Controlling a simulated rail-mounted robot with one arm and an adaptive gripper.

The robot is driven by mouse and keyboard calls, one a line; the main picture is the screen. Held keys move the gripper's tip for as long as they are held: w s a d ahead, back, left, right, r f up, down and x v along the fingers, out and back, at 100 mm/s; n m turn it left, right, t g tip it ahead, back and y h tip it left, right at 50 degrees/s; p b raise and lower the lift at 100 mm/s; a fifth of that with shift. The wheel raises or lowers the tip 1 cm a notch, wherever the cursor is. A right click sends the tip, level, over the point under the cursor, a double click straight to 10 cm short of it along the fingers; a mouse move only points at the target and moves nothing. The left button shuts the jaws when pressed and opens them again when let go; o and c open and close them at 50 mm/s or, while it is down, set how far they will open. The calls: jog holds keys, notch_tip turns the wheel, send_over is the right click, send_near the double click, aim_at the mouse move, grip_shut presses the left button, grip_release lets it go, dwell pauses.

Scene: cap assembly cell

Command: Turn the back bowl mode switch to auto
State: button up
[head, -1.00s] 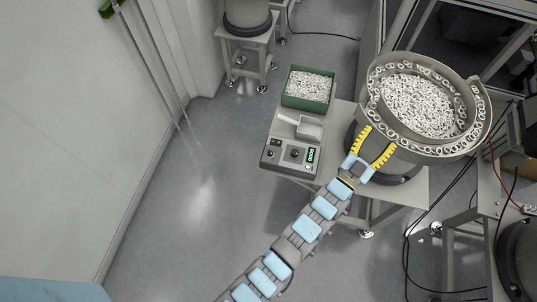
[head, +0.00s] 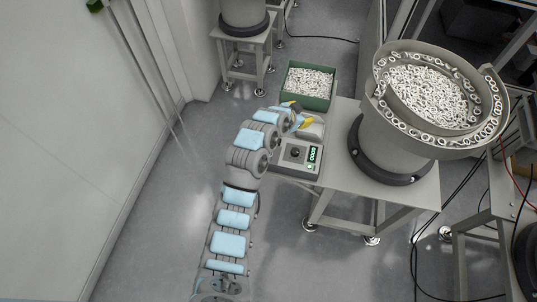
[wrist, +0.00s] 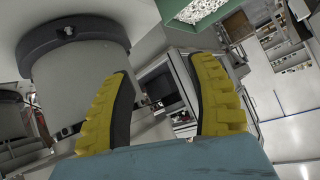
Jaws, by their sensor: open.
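A grey control box (head: 300,157) with a dark round knob (head: 295,153) and a lit green display (head: 314,153) sits on the stand beside the large bowl feeder (head: 385,150). The left part of the box is hidden behind my arm, so its switches and their setting cannot be read.
The green bin (head: 318,103) of small rings stands behind the box and also shows in the wrist view (wrist: 185,18). Another feeder (head: 243,14) stands on a stool at the back. A wall is at left. The floor between is clear.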

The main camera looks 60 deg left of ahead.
jog(key=s+a+f+m+g+h+b, duration=0.1)
jog(key=s+f+g+h+b, duration=0.1)
jog(key=s, duration=0.7)
jog(key=s+a+f+m+g+h+b, duration=0.1)
jog(key=s+f+g+h+b, duration=0.15)
jog(key=s, duration=0.65)
jog(key=shift+n, duration=0.3)
jog(key=b+x, duration=0.1)
jog(key=x, duration=0.7)
jog(key=b+x, duration=0.1)
jog(key=x, duration=0.7)
jog(key=shift+w+d+f+b, duration=0.2)
jog(key=shift+f+b, duration=0.15)
grip_shut()
